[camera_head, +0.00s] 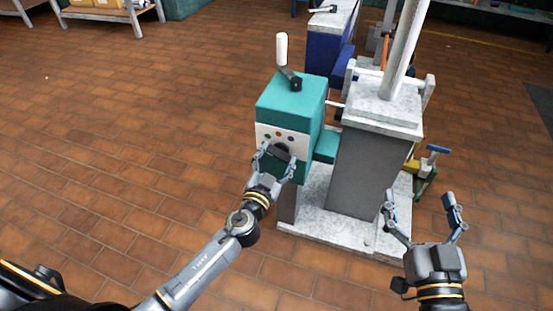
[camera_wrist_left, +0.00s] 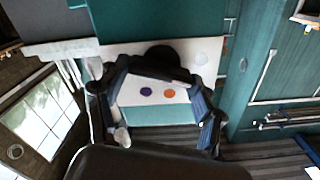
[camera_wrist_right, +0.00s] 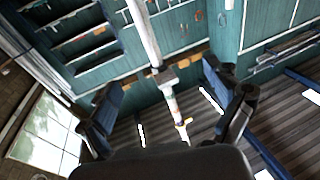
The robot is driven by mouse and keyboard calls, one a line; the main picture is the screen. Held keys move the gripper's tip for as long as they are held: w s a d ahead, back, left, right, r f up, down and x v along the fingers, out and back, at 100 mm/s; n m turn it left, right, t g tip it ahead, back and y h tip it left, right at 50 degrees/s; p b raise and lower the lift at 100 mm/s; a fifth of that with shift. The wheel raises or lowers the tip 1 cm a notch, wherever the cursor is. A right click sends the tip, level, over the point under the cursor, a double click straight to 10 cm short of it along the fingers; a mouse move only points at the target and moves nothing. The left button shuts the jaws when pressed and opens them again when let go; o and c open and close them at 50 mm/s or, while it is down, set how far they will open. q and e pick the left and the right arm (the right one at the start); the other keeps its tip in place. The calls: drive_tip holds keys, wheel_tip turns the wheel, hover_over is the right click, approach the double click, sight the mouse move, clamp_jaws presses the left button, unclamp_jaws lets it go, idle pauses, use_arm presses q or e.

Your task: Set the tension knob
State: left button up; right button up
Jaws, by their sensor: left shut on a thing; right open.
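The tension knob (camera_head: 281,150) is a dark round knob on the white panel (camera_head: 262,130) of a teal box (camera_head: 290,103). My left gripper (camera_head: 272,160) is at the panel with its fingers around the knob, shut on it. In the left wrist view the dark knob (camera_wrist_left: 160,56) shows between the fingers, partly hidden by them. Coloured dots, among them a purple dot (camera_wrist_left: 146,92) and an orange dot (camera_wrist_left: 169,93), mark the panel beside it. My right gripper (camera_head: 424,208) is open and empty, right of the machine and apart from it.
A crank with a white handle (camera_head: 282,50) stands on top of the teal box. A grey block with a pale top (camera_head: 372,170) and a mast (camera_head: 405,45) stands to its right, on a pale base (camera_head: 305,215). The tiled floor at left is clear.

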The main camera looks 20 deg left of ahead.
use_arm(q)
drive_tip(key=shift+m, duration=0.9)
drive_tip(key=m, duration=0.2)
drive_tip(key=shift+d+m, duration=0.1)
drive_tip(key=shift+m, duration=0.3)
drive_tip(key=m, duration=0.2)
drive_tip(key=shift+m, duration=0.3)
drive_tip(key=m, duration=0.2)
drive_tip(key=shift+d+f+m, duration=0.1)
drive_tip(key=shift+m, duration=0.3)
drive_tip(key=m, duration=0.2)
drive_tip(key=shift+m, duration=0.4)
drive_tip(key=m, duration=0.2)
drive_tip(key=shift+f+m, duration=0.1)
drive_tip(key=shift+m, duration=0.2)
drive_tip(key=shift+f+m+p, duration=0.15)
drive_tip(key=shift+m+p, duration=0.3)
drive_tip(key=shift+m, duration=1.75)
use_arm(e)
drive_tip(key=shift+s+d+f+g+h, duration=0.15)
drive_tip(key=shift+f+g, duration=0.25)
drive_tip(key=shift+f, duration=0.35)
drive_tip(key=shift+w+d+f+g+h, duration=0.15)
drive_tip(key=shift+f+g, duration=0.25)
drive_tip(key=shift+f, duration=0.3)
drive_tip(key=shift+s, duration=0.1)
